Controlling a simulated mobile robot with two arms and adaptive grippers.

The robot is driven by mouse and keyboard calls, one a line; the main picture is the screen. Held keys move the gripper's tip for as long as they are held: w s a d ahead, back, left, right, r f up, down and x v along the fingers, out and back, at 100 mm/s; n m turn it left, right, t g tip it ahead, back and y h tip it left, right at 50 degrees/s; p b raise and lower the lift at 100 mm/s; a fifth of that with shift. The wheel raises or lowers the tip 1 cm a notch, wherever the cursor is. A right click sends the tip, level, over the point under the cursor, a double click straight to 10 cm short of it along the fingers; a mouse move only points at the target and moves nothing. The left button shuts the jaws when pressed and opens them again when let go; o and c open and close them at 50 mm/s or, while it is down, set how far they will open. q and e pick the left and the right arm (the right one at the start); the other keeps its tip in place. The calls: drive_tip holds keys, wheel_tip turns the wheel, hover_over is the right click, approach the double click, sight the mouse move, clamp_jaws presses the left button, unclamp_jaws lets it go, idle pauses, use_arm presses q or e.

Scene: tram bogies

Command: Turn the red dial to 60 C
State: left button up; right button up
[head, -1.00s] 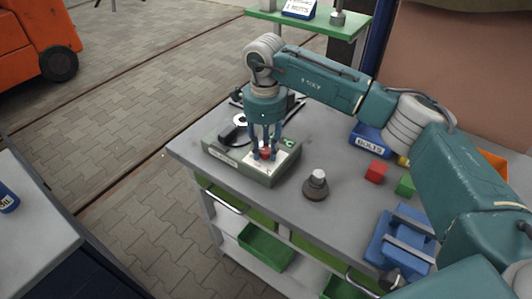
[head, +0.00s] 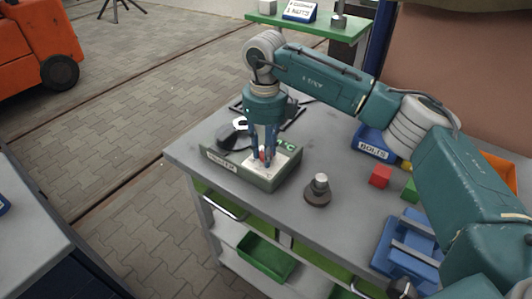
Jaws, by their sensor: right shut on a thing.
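The red dial (head: 262,155) sits on the white plate on top of a grey-green box (head: 280,180), which stands near the left end of the grey workbench. My right gripper (head: 263,161) points down over this box, with its blue fingers shut on the dial. The fingers cover most of the dial, so its pointer and any scale marks cannot be read. A green mark shows on the plate beside the fingers. My left gripper is not in view.
A dark round-based knob (head: 318,190) stands right of the box. A blue BOLTS bin (head: 373,145), a red block (head: 380,177), a green block (head: 410,190) and a blue toolbox-like item (head: 408,243) lie further right. Dark items lie behind the box. The bench's front strip is clear.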

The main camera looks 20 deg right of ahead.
drive_tip(key=shift+w+r+m, duration=0.25)
drive_tip(key=shift+r+m, duration=0.05)
drive_tip(key=o, duration=1.2)
drive_tip(key=shift+a, duration=0.1)
drive_tip(key=shift+c, duration=0.2)
drive_tip(key=shift+f, duration=0.15)
wheel_tip(320, 180, up, 12)
